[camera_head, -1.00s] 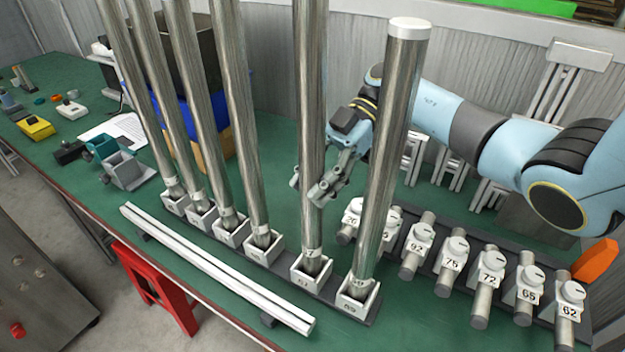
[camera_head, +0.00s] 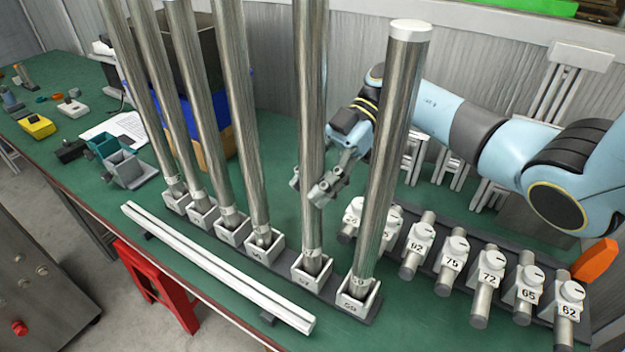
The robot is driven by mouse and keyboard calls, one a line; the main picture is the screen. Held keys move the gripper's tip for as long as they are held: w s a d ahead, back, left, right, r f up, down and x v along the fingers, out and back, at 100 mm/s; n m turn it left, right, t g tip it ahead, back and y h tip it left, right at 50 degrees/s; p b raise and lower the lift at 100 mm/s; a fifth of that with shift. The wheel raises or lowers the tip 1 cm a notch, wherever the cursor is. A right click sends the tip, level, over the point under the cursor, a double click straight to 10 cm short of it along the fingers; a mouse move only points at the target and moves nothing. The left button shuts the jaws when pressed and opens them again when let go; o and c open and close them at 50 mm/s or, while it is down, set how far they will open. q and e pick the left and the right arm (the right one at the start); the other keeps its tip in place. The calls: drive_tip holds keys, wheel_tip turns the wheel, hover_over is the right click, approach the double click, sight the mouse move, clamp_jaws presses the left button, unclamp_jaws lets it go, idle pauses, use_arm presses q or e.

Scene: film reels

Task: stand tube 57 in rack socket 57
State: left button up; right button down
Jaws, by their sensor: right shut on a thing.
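Tube 57 (camera_head: 311,120) is a long metal tube that stands upright with its lower end in rack socket 57 (camera_head: 312,278), a small white box marked 57. Its top runs out of the picture. My right gripper (camera_head: 322,186) is shut on the tube's lower part, above the socket, reaching in from behind and right. Part of the arm is hidden behind the tube in socket 59. My left gripper is not in view.
A tube with a white cap (camera_head: 395,140) stands in socket 59 (camera_head: 357,300), right in front of my right arm. Several tubes stand in sockets to the left. A white rail (camera_head: 215,270) lies in front of the rack. Numbered short cylinders (camera_head: 490,283) lie on a dark rack at right.

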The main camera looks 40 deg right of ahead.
drive_tip(key=shift+f+b, duration=0.45)
drive_tip(key=shift+f, duration=0.05)
idle(0.3)
drive_tip(key=c, duration=1.1)
unclamp_jaws()
drive_tip(key=shift+c, duration=0.2)
drive_tip(key=v, duration=1.1)
drive_tip(key=shift+f, duration=0.1)
